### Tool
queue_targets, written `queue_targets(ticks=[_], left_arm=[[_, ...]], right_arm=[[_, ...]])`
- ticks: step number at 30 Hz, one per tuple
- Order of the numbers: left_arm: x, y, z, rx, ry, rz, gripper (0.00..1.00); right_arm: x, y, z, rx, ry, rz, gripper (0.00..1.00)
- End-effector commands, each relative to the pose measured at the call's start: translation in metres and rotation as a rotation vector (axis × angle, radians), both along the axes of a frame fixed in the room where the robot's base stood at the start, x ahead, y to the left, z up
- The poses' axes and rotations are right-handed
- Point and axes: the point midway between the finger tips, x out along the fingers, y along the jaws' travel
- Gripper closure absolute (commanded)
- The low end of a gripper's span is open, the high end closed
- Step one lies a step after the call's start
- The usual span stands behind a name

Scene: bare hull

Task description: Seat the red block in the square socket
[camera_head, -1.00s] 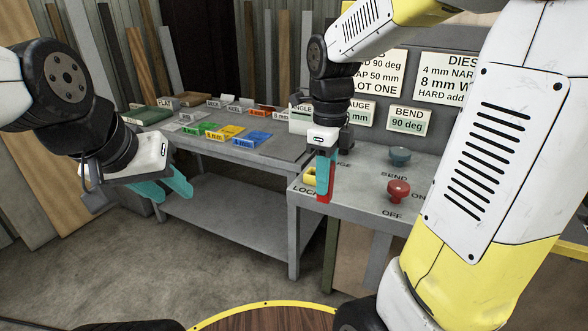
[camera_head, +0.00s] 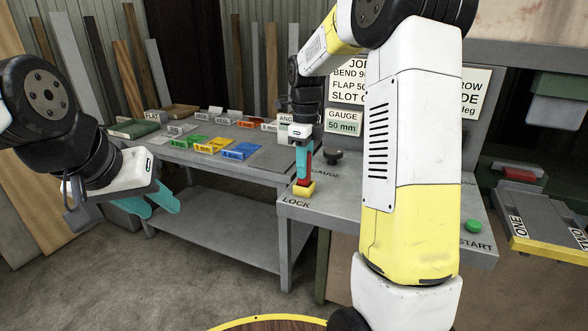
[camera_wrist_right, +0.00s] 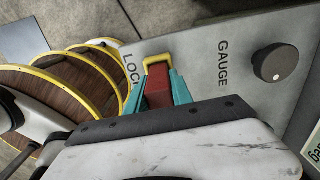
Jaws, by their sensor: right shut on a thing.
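The red block (camera_wrist_right: 158,87) is between the teal fingers of my right gripper (camera_head: 302,172), which is shut on it. In the head view only parts of the block show beside and below the fingers. The yellow square socket (camera_head: 303,191) stands on the grey bench by the word LOCK. The block's lower end is at the socket, upright in the head view. I cannot tell whether it is inside or just above. In the right wrist view the socket's yellow rim (camera_wrist_right: 155,61) shows beyond the block. My left gripper (camera_head: 163,209) is open and empty, left of the bench.
A black GAUGE knob (camera_head: 333,157) stands right of the socket. A green START button (camera_head: 473,226) is at the bench's right. My right arm hides part of the bench.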

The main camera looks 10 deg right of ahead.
Motion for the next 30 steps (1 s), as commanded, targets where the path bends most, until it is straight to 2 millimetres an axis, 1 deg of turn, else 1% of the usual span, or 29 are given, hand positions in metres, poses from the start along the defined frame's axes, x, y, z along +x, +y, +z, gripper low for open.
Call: queue_targets(ticks=[1, 4, 15, 16, 18, 19, 27, 30], left_arm=[[0.0, 0.0, 0.0, 0.0, 0.0, 0.0, 0.64], [0.0, 0.0, 0.0, 0.0, 0.0, 0.0, 0.64], [0.0, 0.0, 0.0, 0.0, 0.0, 0.0, 0.64], [0.0, 0.0, 0.0, 0.0, 0.0, 0.0, 0.64], [0.0, 0.0, 0.0, 0.0, 0.0, 0.0, 0.64], [0.0, 0.0, 0.0, 0.0, 0.0, 0.0, 0.64], [0.0, 0.0, 0.0, 0.0, 0.0, 0.0, 0.64], [0.0, 0.0, 0.0, 0.0, 0.0, 0.0, 0.64]], right_arm=[[-0.001, 0.0, -0.009, 0.0, 0.005, 0.0, 1.0], [-0.001, 0.0, -0.02, -0.001, 0.003, 0.0, 1.0], [-0.001, 0.0, -0.025, 0.0, 0.001, 0.0, 1.0], [-0.001, 0.0, -0.025, 0.0, 0.001, 0.0, 0.69], [-0.001, 0.0, -0.024, 0.0, 0.001, 0.0, 0.55], [-0.001, 0.0, -0.024, 0.0, 0.001, 0.0, 0.51], [-0.001, 0.0, -0.024, 0.0, 0.001, 0.0, 0.51], [0.0, 0.0, -0.021, 0.0, 0.0, 0.0, 0.51]])
